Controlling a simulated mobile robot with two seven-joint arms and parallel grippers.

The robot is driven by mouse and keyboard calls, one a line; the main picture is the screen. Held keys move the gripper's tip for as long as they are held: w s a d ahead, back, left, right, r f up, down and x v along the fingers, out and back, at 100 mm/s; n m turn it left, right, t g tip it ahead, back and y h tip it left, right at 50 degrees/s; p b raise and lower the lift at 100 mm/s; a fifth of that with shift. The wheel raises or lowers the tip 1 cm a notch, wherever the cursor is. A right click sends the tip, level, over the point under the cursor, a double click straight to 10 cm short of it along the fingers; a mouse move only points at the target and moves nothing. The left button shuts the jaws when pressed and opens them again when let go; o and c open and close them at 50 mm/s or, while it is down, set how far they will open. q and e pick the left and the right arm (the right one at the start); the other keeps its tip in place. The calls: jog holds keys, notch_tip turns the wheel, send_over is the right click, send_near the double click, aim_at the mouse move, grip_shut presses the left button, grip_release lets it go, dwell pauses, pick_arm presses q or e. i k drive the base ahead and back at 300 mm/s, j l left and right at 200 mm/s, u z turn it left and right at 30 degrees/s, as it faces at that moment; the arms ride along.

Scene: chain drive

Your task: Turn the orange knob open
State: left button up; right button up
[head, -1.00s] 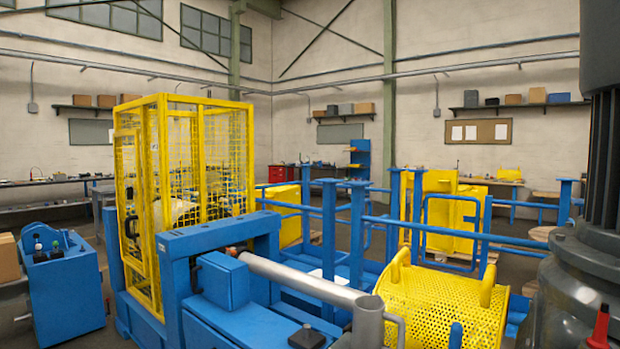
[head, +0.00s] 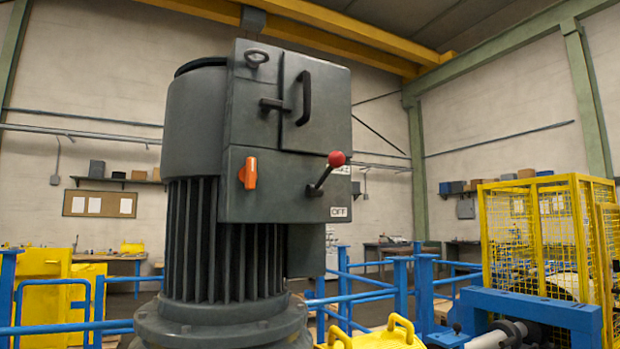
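The orange knob (head: 248,173) is on the lower left of a dark grey control box (head: 284,205) in the head view. Its handle stands about upright. The box is fixed to the side of a large grey motor (head: 197,120) with vertical fins. To the right of the knob is a lever with a red ball (head: 336,159), above a label reading OFF (head: 338,212). The upper part of the box has a door with a black handle (head: 303,98) and a latch. Neither of my grippers is in view.
Blue rails (head: 372,297) and yellow guards (head: 400,330) stand low around the motor. A yellow mesh cage (head: 540,235) stands at the right beside a blue frame (head: 530,308). Several yellow panels are at the lower left.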

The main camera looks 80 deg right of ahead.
aim_at(247, 176)
jog(key=z, duration=1.95)
